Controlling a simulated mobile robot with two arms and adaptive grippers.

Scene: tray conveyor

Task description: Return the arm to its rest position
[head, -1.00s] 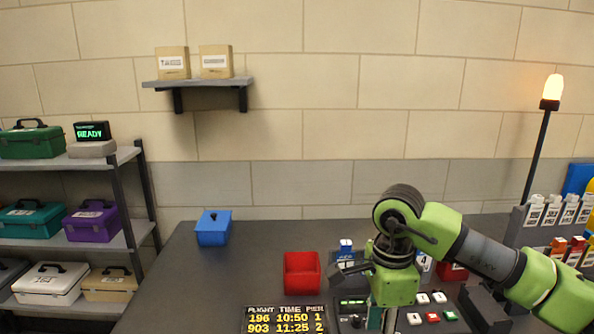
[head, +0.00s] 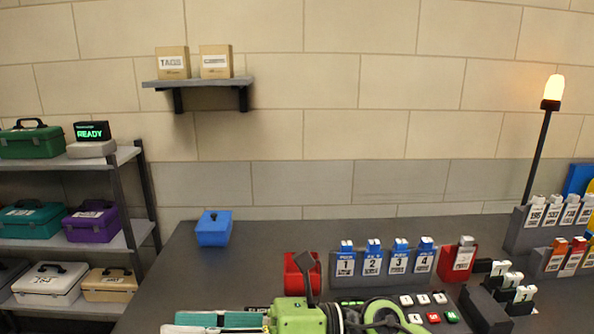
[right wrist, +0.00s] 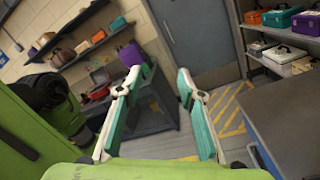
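My right gripper (head: 185,325) lies at the bottom edge of the head view, its teal-padded fingers pointing left over the front of the dark table (head: 270,240). The green arm behind it is partly cut off by the frame. In the right wrist view the two fingers (right wrist: 159,80) stand apart with nothing between them, and the gripper is open and empty. It touches no object that I can see. My left gripper is in neither view.
A rack holds several numbered tags (head: 385,262). A red holder (head: 458,260) and a dark rack (head: 485,305) stand right. Shelves with toolboxes (head: 92,222) are left.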

